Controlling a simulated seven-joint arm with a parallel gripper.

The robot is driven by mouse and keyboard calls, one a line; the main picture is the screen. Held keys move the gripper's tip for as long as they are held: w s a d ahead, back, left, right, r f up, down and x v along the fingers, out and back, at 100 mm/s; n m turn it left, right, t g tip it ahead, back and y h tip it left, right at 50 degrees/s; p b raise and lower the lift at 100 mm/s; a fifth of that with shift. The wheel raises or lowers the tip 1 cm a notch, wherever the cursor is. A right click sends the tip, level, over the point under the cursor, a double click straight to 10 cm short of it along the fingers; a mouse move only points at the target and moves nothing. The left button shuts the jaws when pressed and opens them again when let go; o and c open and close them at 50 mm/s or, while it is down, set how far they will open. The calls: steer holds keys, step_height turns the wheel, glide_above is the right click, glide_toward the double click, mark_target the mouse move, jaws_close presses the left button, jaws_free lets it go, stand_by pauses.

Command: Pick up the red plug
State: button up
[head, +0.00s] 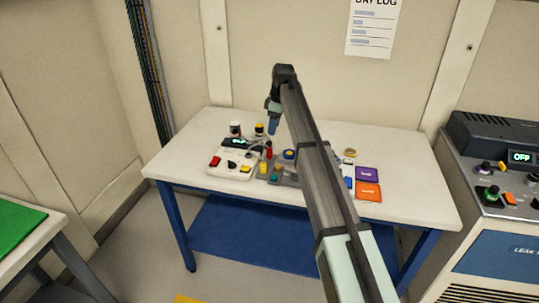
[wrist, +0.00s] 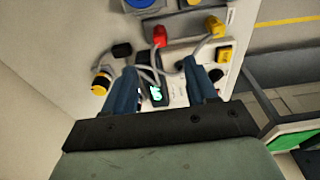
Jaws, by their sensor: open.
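The red plug (head: 269,151) stands among small devices on the white table, with a grey cable near it. In the wrist view the red plug (wrist: 159,36) is at the top centre, beyond the fingertips, with a grey cable running from it. My gripper (head: 273,127) hangs above the devices, pointing down, apart from the red plug. In the wrist view my gripper (wrist: 162,84) shows two blue fingers spread wide with nothing held between them. A device with a green lit display (wrist: 156,92) shows below, between the fingers. A yellow plug (wrist: 214,26) is right of the red plug.
A white control box (head: 231,163) with buttons sits left of the plugs. A blue round part (head: 289,155) is close on the right. Purple (head: 368,174) and orange (head: 368,191) boxes lie farther right. The table's (head: 410,200) right end is clear.

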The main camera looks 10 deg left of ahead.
mark_target(269, 150)
steer(key=f, duration=0.4)
steer(key=a+f, duration=0.1)
steer(key=f, duration=0.3)
steer(key=a+f, duration=0.1)
steer(key=f, duration=0.3)
steer(key=shift+f, duration=0.4)
steer(key=shift+d, duration=0.1)
jaws_close()
